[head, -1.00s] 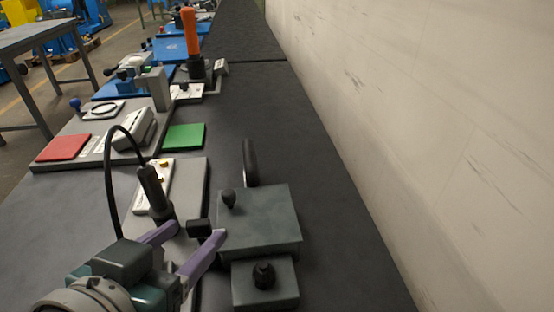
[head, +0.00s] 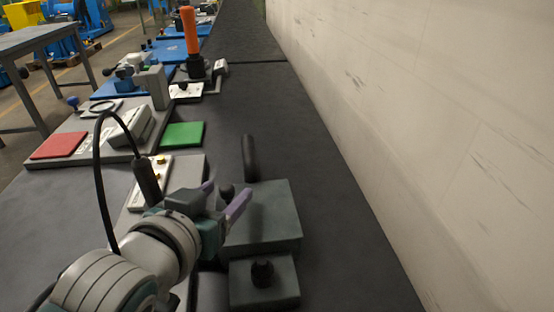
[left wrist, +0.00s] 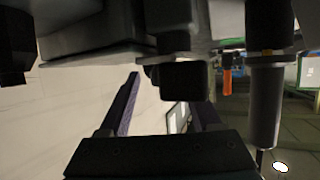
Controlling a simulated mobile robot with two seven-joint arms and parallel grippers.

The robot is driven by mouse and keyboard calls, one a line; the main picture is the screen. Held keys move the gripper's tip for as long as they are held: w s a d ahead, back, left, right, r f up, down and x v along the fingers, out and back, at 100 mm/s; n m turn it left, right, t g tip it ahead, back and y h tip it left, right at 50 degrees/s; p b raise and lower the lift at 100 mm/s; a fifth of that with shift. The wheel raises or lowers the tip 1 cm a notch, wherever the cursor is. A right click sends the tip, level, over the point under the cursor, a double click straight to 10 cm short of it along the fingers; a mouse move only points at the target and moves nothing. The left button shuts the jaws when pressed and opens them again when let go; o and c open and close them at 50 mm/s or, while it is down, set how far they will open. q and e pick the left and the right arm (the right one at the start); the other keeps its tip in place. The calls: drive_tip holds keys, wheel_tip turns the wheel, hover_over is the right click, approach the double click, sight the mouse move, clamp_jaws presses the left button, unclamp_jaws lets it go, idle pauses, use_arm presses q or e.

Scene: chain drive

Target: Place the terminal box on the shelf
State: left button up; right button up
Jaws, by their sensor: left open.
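Two grey-green boxes stand on the dark bench in the head view. The larger box (head: 270,222) has a black knob (head: 227,190) on top; the smaller box (head: 280,288) with a black knob (head: 262,272) is nearer. No label shows which is the terminal box. My left gripper (head: 224,194) is open over the left part of the larger box, its purple fingers seen either side of that box's knob. In the left wrist view my left gripper (left wrist: 165,95) also shows apart, with a black block (left wrist: 183,80) seen between the fingers; contact cannot be told. No shelf is clearly recognisable.
Green (head: 183,135) and red (head: 59,145) pads lie left. A wall (head: 420,130) bounds the right; bench beside it is clear.

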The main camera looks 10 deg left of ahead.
use_arm(q)
clamp_jaws()
idle(0.5)
idle(0.8)
drive_tip(key=shift+r, duration=0.2)
